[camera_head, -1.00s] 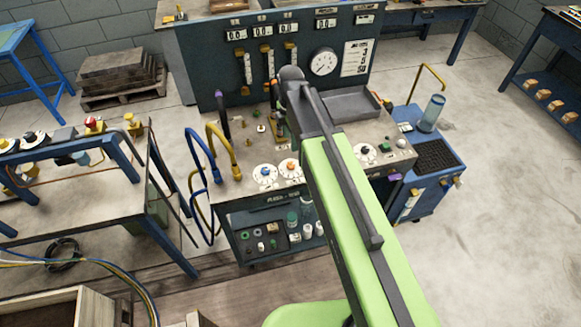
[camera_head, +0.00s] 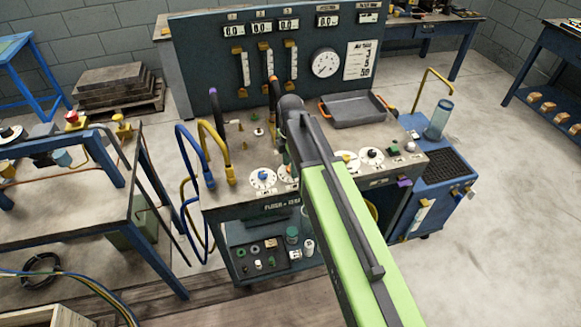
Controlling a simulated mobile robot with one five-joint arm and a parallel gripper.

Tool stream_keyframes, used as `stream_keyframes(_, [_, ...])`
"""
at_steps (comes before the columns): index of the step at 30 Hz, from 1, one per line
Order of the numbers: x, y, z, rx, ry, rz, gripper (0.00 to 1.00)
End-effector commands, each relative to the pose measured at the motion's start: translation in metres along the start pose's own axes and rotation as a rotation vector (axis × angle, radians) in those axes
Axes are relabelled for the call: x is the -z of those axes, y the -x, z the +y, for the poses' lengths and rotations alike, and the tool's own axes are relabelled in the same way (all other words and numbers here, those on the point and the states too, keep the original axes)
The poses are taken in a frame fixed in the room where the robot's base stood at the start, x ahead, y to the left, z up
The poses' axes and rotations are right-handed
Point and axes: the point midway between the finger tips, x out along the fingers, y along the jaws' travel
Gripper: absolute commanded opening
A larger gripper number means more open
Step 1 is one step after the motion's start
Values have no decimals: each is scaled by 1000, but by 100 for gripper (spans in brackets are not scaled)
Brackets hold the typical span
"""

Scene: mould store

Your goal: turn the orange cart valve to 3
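The cart top carries a row of white dials with knobs. The dial with the orange knob (camera_head: 284,175) is mostly hidden behind my arm, with only its left part showing, so I cannot read its setting. A dial with a blue knob (camera_head: 263,178) is just left of it. My green and dark grey arm reaches from the bottom right over the cart. My gripper is hidden behind the arm, so its fingers and their distance from the orange knob cannot be seen.
A dial with a black knob (camera_head: 371,155) is right of my arm. A grey tray (camera_head: 352,110) sits behind it. Blue and yellow hoses (camera_head: 196,155) rise at the cart's left edge. The back panel (camera_head: 210,70) carries displays and a gauge (camera_head: 325,64). Open floor lies to the right.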

Motion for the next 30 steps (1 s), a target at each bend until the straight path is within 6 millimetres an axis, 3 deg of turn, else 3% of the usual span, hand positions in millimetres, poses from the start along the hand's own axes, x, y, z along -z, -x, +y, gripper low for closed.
stream_keyframes(2, [0,0,0,0,0,0,36])
stream_keyframes(10, [0,0,0,0,0,0,0])
stream_keyframes(22, [0,0,0,1,-44,0,0])
stream_keyframes(30, [0,0,0,2,-216,0,0])
